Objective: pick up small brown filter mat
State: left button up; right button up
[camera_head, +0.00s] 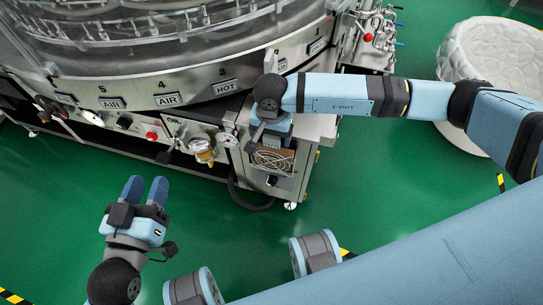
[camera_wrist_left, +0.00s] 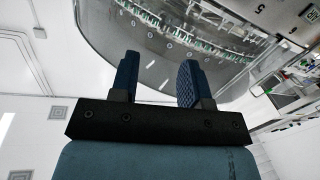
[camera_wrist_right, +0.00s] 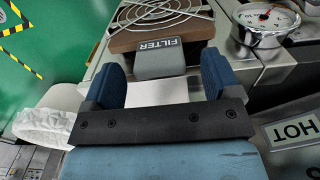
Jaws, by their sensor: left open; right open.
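The small brown filter mat (camera_wrist_right: 190,30) shows in the right wrist view under a round wire guard, with a grey block labelled FILTER (camera_wrist_right: 160,58) at its near edge. In the head view the brown mat (camera_head: 272,160) is at the top front of a metal box on the washer. My right gripper (camera_wrist_right: 160,78) is open and empty, its fingers either side of the grey block in the picture; contact cannot be told. In the head view it is mostly hidden by its own wrist. My left gripper (camera_head: 146,188) is open and empty over the green floor, away from the washer.
The round washer (camera_head: 170,75) with its labelled panel fills the upper left. A gauge (camera_wrist_right: 268,22) and a HOT label (camera_wrist_right: 290,130) are beside the right gripper. A white tub (camera_head: 490,60) stands at upper right. Green floor (camera_head: 390,190) is open in front.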

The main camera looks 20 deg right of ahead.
aim_at(270, 143)
notch_tip(270, 143, down, 3)
jog(key=shift+f+b, duration=0.1)
jog(key=shift+b, duration=0.2)
jog(key=c, duration=1.2)
pick_arm(q)
jog(key=shift+d+r+t+h, duration=0.15)
jog(key=shift+r+t+h, duration=0.05)
jog(key=shift+r, duration=0.35)
jog(key=shift+d+r+t+h, duration=0.15)
jog(key=shift+r+t+h, duration=0.05)
jog(key=shift+r, duration=0.3)
pick_arm(e)
jog(key=shift+c, duration=0.2)
jog(key=shift+r, duration=0.2)
